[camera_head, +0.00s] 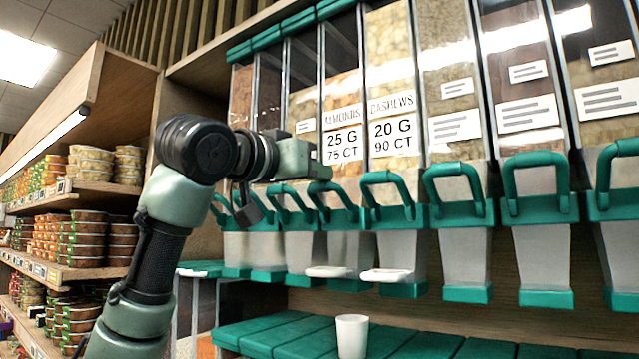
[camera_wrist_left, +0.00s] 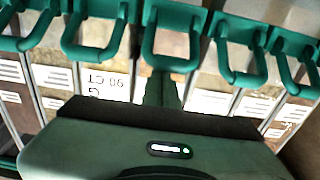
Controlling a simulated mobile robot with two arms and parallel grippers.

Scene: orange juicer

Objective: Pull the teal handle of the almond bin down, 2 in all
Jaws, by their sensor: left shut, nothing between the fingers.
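The almond bin (camera_head: 342,95) carries a label reading 25 G, 75 CT. Its teal handle (camera_head: 335,204) is a loop on the bin's front, standing up like the neighbouring handles. My left gripper (camera_head: 322,171) is in front of the bin just above this handle, fingers shut and empty. In the left wrist view, which is upside down, the shut fingers (camera_wrist_left: 161,88) point at the middle handle loop (camera_wrist_left: 170,62), and they cover the label behind. Whether they touch the handle I cannot tell. My right gripper is not in view.
The cashew bin (camera_head: 391,70) with its own teal handle (camera_head: 389,196) is close on the right. More bins with handles line both sides. A white cup (camera_head: 352,337) stands on the teal slatted ledge (camera_head: 280,338) below. Shelves of packed tubs (camera_head: 75,240) are at left.

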